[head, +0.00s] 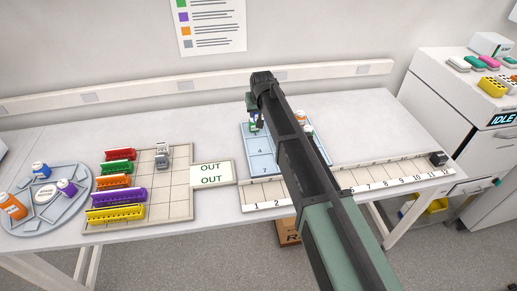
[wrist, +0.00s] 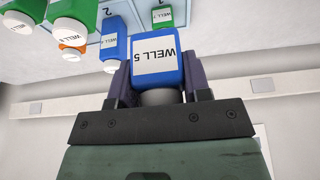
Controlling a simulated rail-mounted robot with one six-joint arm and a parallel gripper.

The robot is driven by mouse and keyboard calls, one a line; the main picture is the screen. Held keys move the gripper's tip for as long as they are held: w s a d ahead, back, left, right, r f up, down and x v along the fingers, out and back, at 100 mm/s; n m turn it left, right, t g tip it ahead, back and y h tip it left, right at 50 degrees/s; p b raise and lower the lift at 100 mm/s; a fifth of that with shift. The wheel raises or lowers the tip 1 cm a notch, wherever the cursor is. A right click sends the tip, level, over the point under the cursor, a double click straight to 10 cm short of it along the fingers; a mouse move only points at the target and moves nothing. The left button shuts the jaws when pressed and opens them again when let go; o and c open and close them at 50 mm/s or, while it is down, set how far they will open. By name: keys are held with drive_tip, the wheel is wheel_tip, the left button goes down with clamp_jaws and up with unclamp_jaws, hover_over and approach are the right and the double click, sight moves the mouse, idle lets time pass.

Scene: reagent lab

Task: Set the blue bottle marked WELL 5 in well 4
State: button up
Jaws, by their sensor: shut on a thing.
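The blue bottle marked WELL 5 (wrist: 158,48) is gripped between the fingers of my gripper (wrist: 158,78). Its label reads upside down in the wrist view. In the head view my gripper (head: 256,118) is over the back left part of the blue numbered tray (head: 263,165), and the held bottle is hard to make out. Well 4 (head: 260,143), at the tray's left side, looks bare where it shows. My arm hides much of the tray's right side. I cannot tell the bottle's height above the tray.
Another blue bottle (wrist: 113,45), green bottles and an orange bottle (wrist: 72,35) stand near the held one. Left of the tray are an OUT sign (head: 211,174), coloured racks (head: 118,195) and a round tray (head: 50,218) with bottles. A numbered strip (head: 395,183) runs along the front.

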sight(258, 143)
wheel_tip(258, 143, down, 14)
drive_tip(key=b, duration=1.1)
drive_tip(key=shift+f, duration=0.1)
drive_tip(key=shift+r, duration=0.3)
drive_tip(key=shift+f, duration=0.15)
drive_tip(key=o, duration=0.9)
drive_tip(key=shift+r, duration=0.25)
drive_tip(key=p+v, duration=1.1)
drive_tip(key=shift+s+r, duration=0.2)
drive_tip(key=shift+r, duration=0.2)
